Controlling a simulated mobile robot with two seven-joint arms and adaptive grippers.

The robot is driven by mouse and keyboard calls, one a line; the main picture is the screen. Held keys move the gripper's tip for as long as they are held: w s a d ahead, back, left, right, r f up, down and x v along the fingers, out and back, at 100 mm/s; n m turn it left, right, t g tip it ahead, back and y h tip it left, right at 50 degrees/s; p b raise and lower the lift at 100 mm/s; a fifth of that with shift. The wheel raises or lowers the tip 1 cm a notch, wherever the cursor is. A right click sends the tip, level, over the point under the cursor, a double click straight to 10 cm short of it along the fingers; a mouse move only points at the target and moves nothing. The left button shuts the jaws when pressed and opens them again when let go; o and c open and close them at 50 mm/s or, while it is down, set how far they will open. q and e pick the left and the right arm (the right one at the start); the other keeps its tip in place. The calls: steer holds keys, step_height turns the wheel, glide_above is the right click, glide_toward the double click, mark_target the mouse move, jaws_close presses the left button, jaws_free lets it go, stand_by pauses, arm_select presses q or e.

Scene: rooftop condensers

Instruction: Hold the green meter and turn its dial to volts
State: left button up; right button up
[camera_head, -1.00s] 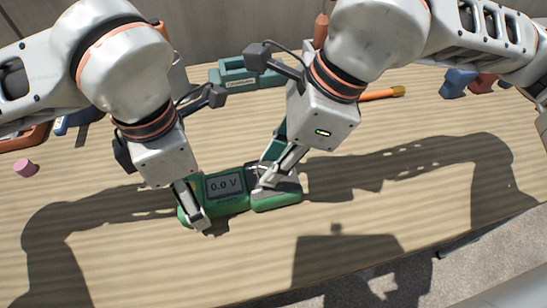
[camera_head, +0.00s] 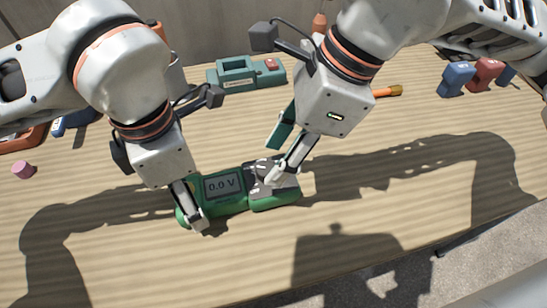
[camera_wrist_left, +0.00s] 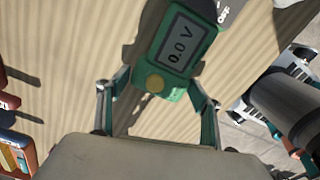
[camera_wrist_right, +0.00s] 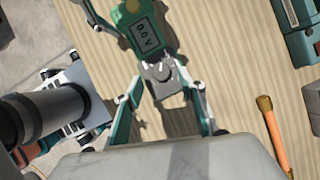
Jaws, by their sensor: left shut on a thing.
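The green meter (camera_head: 224,204) lies flat on the table, its screen reading 0.0 V. Its dial (camera_wrist_right: 163,73) is on the grey face at the meter's right end in the head view. My left gripper (camera_head: 193,206) is shut on the meter's left end; the meter also shows between its fingers in the left wrist view (camera_wrist_left: 178,45). My right gripper (camera_head: 275,160) is open over the dial end, its fingers spread to either side in the right wrist view (camera_wrist_right: 162,98). I cannot tell whether a fingertip touches the meter. The dial's pointer is too small to read.
A teal case (camera_head: 240,83) stands behind the meter. An orange-handled tool (camera_head: 386,92) lies right of it. Blue (camera_head: 455,78) and red (camera_head: 485,74) objects stand at the right. A pink cylinder (camera_head: 24,169) is at the left. The table in front is clear.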

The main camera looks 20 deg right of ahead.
steer(key=w+v, duration=0.1)
steer(key=v, duration=0.8)
steer(key=shift+s, duration=0.5)
steer(key=shift+d+r, duration=0.1)
steer(key=shift+d, duration=0.05)
arm_select(q)
steer(key=o, duration=1.6)
steer(key=o, duration=0.4)
steer(key=shift+r+p, duration=2.4)
steer(key=shift+r, duration=2.2)
arm_select(e)
step_height(320, 180, up, 11)
steer(key=s+t, duration=0.1)
steer(key=s, duration=0.1)
steer(key=shift+s+t, duration=0.3)
steer(key=shift+t, duration=0.1)
